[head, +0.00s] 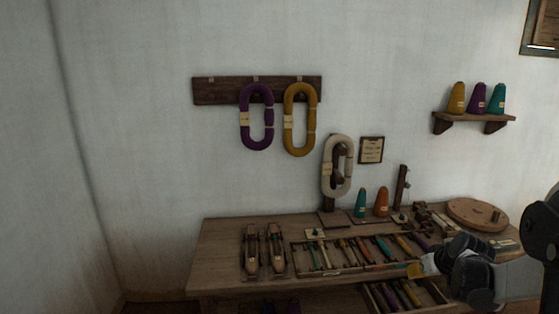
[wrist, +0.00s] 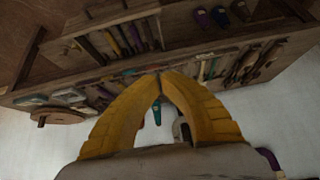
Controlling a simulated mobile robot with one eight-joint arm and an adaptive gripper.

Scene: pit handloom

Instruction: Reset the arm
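My gripper (head: 416,269) shows in the head view at the lower right, with its yellow fingers pointing left in front of the workbench (head: 222,237). My dark arm comes in from the right edge. In the wrist view the two yellow fingers of my gripper (wrist: 160,76) lean together and meet at the tips, with nothing visible between them. The wrist picture is turned over, with the bench (wrist: 55,85) across its upper part.
Two wooden shuttles (head: 263,252), a skein stand (head: 328,204), cones (head: 381,203) and a round wooden disc (head: 477,213) stand on the bench. Wall space at left is clear.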

